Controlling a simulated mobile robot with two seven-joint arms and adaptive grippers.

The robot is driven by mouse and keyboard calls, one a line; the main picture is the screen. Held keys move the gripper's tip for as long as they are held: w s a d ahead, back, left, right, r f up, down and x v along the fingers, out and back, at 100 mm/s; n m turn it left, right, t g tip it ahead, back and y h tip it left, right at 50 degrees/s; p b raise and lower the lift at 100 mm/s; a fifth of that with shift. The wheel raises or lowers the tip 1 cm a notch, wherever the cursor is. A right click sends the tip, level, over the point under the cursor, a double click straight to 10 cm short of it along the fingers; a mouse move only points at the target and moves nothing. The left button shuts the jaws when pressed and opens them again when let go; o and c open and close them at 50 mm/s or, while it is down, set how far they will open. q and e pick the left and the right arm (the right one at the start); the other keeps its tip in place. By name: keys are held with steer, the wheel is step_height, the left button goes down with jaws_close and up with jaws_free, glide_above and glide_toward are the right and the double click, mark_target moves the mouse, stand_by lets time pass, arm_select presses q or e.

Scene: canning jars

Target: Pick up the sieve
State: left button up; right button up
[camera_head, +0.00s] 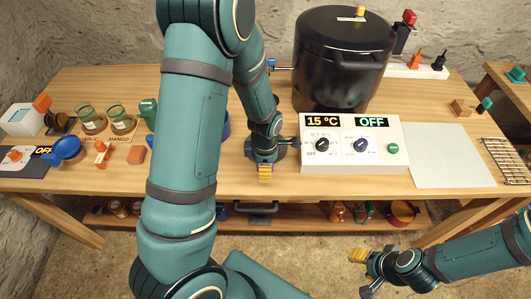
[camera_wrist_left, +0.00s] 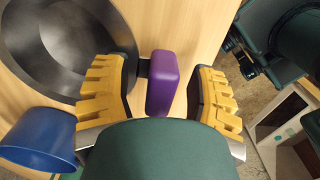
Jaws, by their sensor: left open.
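A dark round dish (camera_wrist_left: 70,45) with a broad rim, which looks like the sieve, lies on the wooden table in the left wrist view. Its purple handle (camera_wrist_left: 162,85) sticks out between the two yellow-padded fingers of my left gripper (camera_wrist_left: 161,80). The fingers are open, one on each side of the handle, with gaps showing. In the head view my left gripper (camera_head: 265,166) is over the front part of the table, and my left arm hides the dish. My right gripper (camera_head: 362,272) is in front of the table at the lower right, its fingers apart and empty.
A blue vessel (camera_wrist_left: 38,138) stands beside the dish. A black pot (camera_head: 340,75) stands behind a white control box (camera_head: 352,155) right of my left gripper. Jars (camera_head: 121,119) and small items crowd the table's left. A pale mat (camera_head: 450,155) lies clear at right.

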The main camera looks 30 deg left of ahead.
arm_select(q)
jaws_close()
steer(key=shift+r, duration=0.1)
